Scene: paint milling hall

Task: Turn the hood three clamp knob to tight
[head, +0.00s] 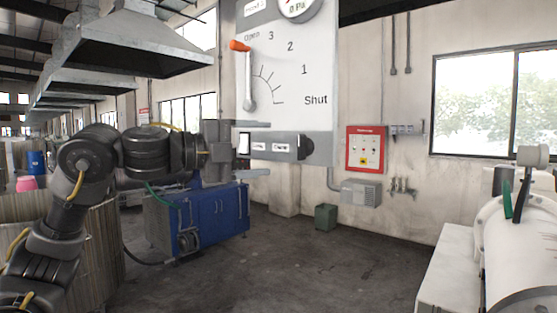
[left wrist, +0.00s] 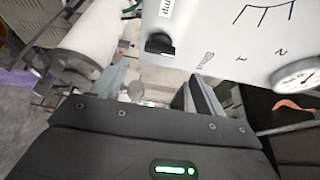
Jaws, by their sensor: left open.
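A white hood panel (head: 285,110) hangs in the upper middle of the head view. Its top label is cut off and seems to read Hood 3. The black clamp knob (head: 307,147) sits at the right of the grey strip along its lower edge; it also shows in the left wrist view (left wrist: 160,46), beside a small label. Its exact setting is too small to tell. My left gripper (head: 268,149) points right at the panel's lower left, fingers apart and empty, short of the knob. In the left wrist view the knob lies just beyond the fingertips (left wrist: 158,72).
The panel also carries an orange-tipped lever (head: 247,75) near Open, a gauge (head: 298,8) and a white rocker switch (head: 244,144). A blue cabinet (head: 200,218) stands below my left arm. A white machine (head: 515,245) stands at right. The middle floor is clear.

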